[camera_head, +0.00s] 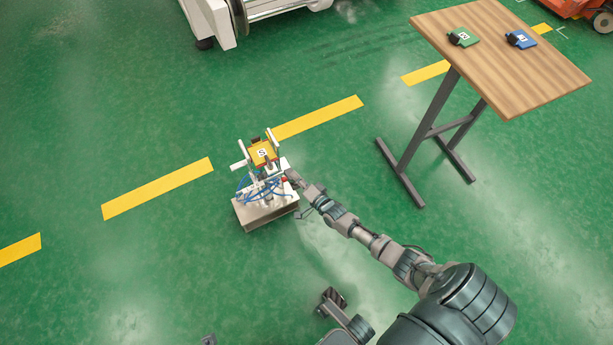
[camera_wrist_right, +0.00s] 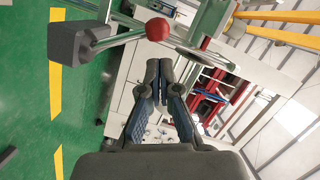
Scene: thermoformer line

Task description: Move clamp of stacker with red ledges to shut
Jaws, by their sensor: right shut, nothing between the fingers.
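The stacker (camera_head: 265,212) stands on the floor in the head view, with a beige base, white uprights and blue hoses. A yellow-orange plate (camera_head: 262,153) marked S sits at its top. A small red part shows at its right side; I cannot make out the ledges or the clamp's position. My right gripper (camera_head: 292,177) reaches the stacker's right side, partly lost against it. In the right wrist view, my right gripper (camera_wrist_right: 159,72) is shut and empty. A red ball knob (camera_wrist_right: 158,29) on a metal rod is just beyond its fingertips; contact is unclear.
A wooden table (camera_head: 500,65) at upper right holds a green item (camera_head: 464,37) and a blue item (camera_head: 521,39). A white machine (camera_head: 210,20) stands at the top. Green floor with yellow dashes is open to the left.

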